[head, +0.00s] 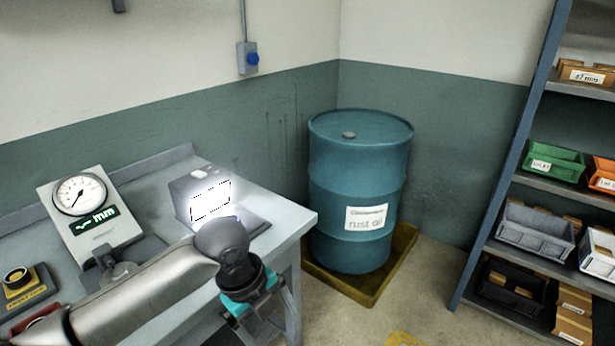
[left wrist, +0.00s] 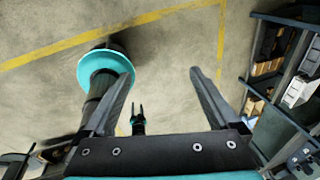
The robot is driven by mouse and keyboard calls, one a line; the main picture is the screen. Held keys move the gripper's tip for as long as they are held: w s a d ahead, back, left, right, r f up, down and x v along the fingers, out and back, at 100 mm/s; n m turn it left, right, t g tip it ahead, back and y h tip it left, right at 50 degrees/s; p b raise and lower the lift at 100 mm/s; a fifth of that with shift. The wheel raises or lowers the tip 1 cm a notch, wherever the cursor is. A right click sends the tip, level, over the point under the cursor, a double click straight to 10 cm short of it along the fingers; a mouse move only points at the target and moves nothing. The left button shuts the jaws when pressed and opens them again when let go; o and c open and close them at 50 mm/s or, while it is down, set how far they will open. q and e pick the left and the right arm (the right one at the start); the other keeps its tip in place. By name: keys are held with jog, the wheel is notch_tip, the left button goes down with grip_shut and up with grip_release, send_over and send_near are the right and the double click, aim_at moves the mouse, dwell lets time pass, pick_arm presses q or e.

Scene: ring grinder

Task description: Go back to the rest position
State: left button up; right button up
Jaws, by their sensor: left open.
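My left arm reaches in from the lower left of the head view. Its gripper (head: 268,318) hangs off the bench's right front corner, pointing down. Nothing is held. A smaller two-pronged dark gripper with a teal band, which looks like my right one (left wrist: 138,108), shows below in the left wrist view. Its prongs are apart and empty. It is out of the head view.
The grey workbench (head: 285,213) carries a dial gauge (head: 80,194) and a box with a glowing screen (head: 210,201). A blue drum (head: 350,190) stands on a yellow tray (head: 375,287) in the corner. A shelf rack (head: 510,170) with bins is at right.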

pick_arm(q)
jog(key=w+a+f+n+t+h+b, duration=0.1)
jog(key=w+f+n+t, duration=0.15)
jog(key=f+n, duration=0.85)
jog(key=s+a+f+n+y+b, duration=0.1)
jog(key=s+a+f+n, duration=0.2)
jog(key=f, duration=0.6)
jog(key=s+a+f+n, duration=0.2)
jog(key=a+f, duration=0.1)
jog(key=f, duration=0.7)
jog(key=s+a+f+n+y+b, duration=0.1)
jog(key=s+a+f+n, duration=0.15)
jog(key=s+f, duration=0.4)
jog(key=s+a+f+n+y, duration=0.1)
jog(key=s+a+f+n, duration=0.15)
jog(key=s+f, duration=0.4)
jog(key=s+f+n+g, duration=0.1)
jog(key=s+f+n, duration=0.1)
jog(key=s, duration=0.8)
jog(key=s+f+n+g, duration=0.1)
jog(key=s+f, duration=0.1)
jog(key=s, duration=0.9)
jog(key=shift+a+n+y+b, duration=0.2)
jog(key=shift+n+y+b, duration=0.1)
jog(key=shift+n+b, duration=0.1)
pick_arm(e)
notch_tip(320, 180, down, 4)
jog(key=shift+w+f, duration=0.1)
jog(key=shift+w, duration=0.05)
